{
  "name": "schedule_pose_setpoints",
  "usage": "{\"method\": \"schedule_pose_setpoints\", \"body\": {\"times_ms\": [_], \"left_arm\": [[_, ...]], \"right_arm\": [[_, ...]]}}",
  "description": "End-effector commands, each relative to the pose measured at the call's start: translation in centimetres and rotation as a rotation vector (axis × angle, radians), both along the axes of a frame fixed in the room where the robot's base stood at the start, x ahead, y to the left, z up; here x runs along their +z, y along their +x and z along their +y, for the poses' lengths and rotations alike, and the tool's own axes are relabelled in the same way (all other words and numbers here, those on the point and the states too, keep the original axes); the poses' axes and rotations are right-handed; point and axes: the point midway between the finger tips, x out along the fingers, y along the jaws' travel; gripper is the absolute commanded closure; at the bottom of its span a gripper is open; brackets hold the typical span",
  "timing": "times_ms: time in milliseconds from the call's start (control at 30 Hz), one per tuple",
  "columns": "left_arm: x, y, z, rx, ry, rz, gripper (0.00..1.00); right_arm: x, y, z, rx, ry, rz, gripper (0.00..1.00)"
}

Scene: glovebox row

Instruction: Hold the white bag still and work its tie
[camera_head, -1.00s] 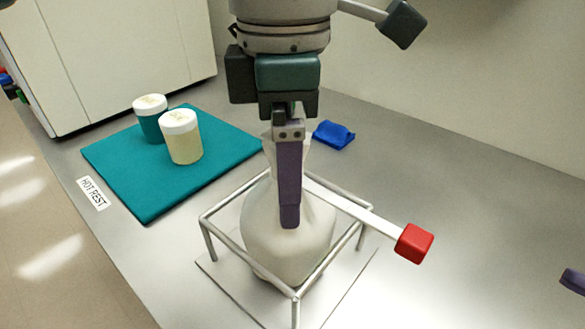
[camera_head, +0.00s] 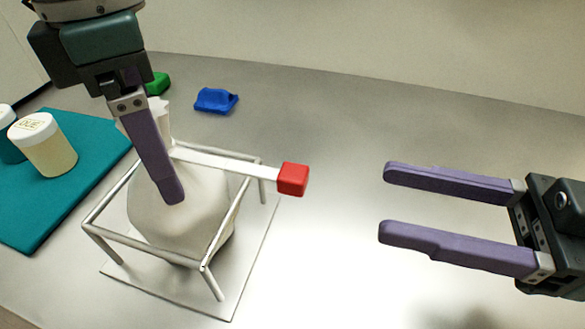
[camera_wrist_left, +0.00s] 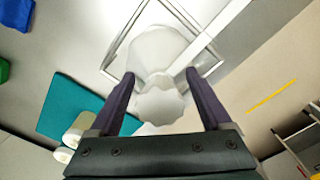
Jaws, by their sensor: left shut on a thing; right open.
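The white bag (camera_head: 190,215) stands upright inside a metal wire frame (camera_head: 92,222), its gathered neck raised. A white tie strap (camera_head: 225,163) runs right from the neck and ends in a red tab (camera_head: 293,179). My left gripper (camera_head: 172,190) is shut on the bag's neck from above; one finger hides part of the bag. In the left wrist view, its fingers (camera_wrist_left: 160,74) lie on either side of the bag (camera_wrist_left: 157,48). My right gripper (camera_head: 387,202) is open and empty, to the right of the red tab and apart from it.
A teal mat (camera_head: 85,150) with white-lidded jars (camera_head: 45,150) lies at the left. A blue object (camera_head: 216,100) and a green one (camera_head: 158,84) lie behind the bag. The bench between the red tab and my right gripper is clear.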

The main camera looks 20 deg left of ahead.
Motion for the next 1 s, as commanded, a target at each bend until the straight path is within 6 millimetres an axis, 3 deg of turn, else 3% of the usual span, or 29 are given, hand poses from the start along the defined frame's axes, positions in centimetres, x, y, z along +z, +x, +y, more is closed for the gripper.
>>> {"method": "schedule_pose_setpoints", "body": {"times_ms": [200,433,600,867,1000], "left_arm": [[-0.5,-0.1,0.2,0.004,0.008,0.006,1.0],[-0.5,-0.1,0.2,0.004,0.009,0.006,1.0],[-0.5,-0.1,0.3,0.004,0.009,0.006,1.0],[-0.5,-0.1,0.3,0.004,0.009,0.006,1.0],[-0.6,-0.1,0.3,0.005,0.009,0.006,1.0]], "right_arm": [[0.0,-0.1,4.8,0.002,0.005,-0.003,0.43],[-0.1,0.0,8.6,0.001,0.003,-0.003,0.43],[-0.1,0.0,9.8,0.0,0.001,-0.003,0.43],[-0.1,0.0,9.9,-0.001,0.0,-0.004,0.43],[-0.1,0.0,9.9,-0.001,0.0,-0.004,0.57]]}}
